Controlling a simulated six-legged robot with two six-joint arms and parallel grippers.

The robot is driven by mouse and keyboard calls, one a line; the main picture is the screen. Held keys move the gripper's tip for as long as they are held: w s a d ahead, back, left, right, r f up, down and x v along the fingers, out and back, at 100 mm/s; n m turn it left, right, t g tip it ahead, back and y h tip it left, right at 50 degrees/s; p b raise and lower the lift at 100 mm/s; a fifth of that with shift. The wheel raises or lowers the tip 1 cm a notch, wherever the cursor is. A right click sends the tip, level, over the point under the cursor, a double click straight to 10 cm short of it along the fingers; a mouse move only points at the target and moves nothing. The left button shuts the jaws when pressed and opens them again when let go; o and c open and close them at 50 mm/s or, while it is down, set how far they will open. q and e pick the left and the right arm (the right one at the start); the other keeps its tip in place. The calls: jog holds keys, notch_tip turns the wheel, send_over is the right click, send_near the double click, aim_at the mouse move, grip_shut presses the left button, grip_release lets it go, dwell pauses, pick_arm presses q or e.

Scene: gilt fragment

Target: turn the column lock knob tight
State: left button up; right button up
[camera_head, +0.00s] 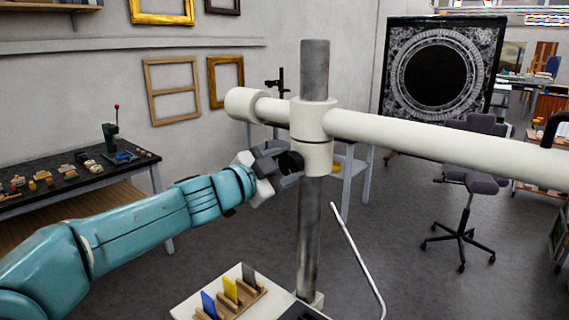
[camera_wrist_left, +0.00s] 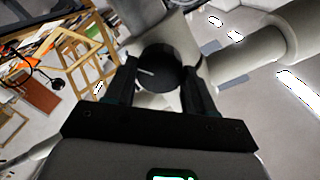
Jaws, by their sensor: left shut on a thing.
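The column lock knob (camera_head: 291,162) is a black knob on the left side of the white collar (camera_head: 314,120), which sits around the upright grey column (camera_head: 309,240). My left gripper (camera_head: 279,162) reaches it from the left and is shut on it. In the left wrist view the round black knob (camera_wrist_left: 163,72), with a pale line on its face, lies between the two dark fingers of my left gripper (camera_wrist_left: 160,82). How tight the knob is cannot be told. My right gripper is not in view.
A white horizontal arm (camera_head: 430,140) runs right from the collar. A white base (camera_head: 190,308) with coloured cards (camera_head: 230,290) stands below. A bent metal rod (camera_head: 358,258) rises right of the column. A dark workbench (camera_head: 80,175) is at left, and an office chair (camera_head: 470,185) at right.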

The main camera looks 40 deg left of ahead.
pick_arm(q)
jog(key=m, duration=0.6)
jog(key=shift+d+f, duration=0.1)
jog(key=shift+d, duration=0.05)
jog(key=shift+m, duration=0.3)
dwell(0.4)
jog(key=o, duration=1)
jog(key=shift+s+y, duration=0.15)
jog(key=shift+y, duration=0.15)
jog(key=shift+s, duration=0.35)
jog(key=s, duration=0.5)
jog(key=s+a, duration=0.1)
jog(key=s, duration=0.4)
jog(key=s+r, duration=0.1)
jog(key=s, duration=0.4)
jog(key=shift+s+a, duration=0.25)
